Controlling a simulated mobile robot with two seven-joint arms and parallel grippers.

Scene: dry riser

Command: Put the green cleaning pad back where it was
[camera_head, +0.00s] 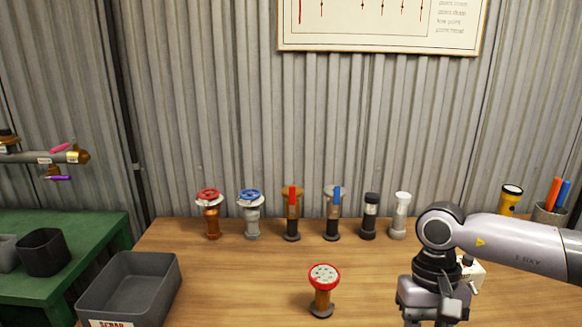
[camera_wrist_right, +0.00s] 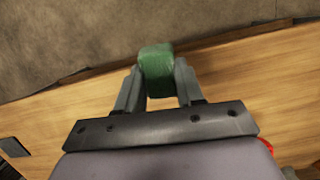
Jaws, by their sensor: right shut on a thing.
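The green cleaning pad (camera_wrist_right: 156,68) is between the fingertips of my right gripper (camera_wrist_right: 157,82) in the right wrist view. The gripper is shut on it, with the wooden table edge and a grey-brown surface behind. In the head view my right arm comes in from the right, and its gripper (camera_head: 432,308) points down at the bottom of the picture over the table. The pad is hidden from the head view there. My left gripper is not in view.
Several valves line the table's back, including a red-wheeled one (camera_head: 209,213) and a blue-wheeled one (camera_head: 250,213). Another red-wheeled valve (camera_head: 322,290) stands front centre. A grey scrap bin (camera_head: 150,315) is at left. A flashlight (camera_head: 510,199) and pen cup (camera_head: 550,214) stand at right.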

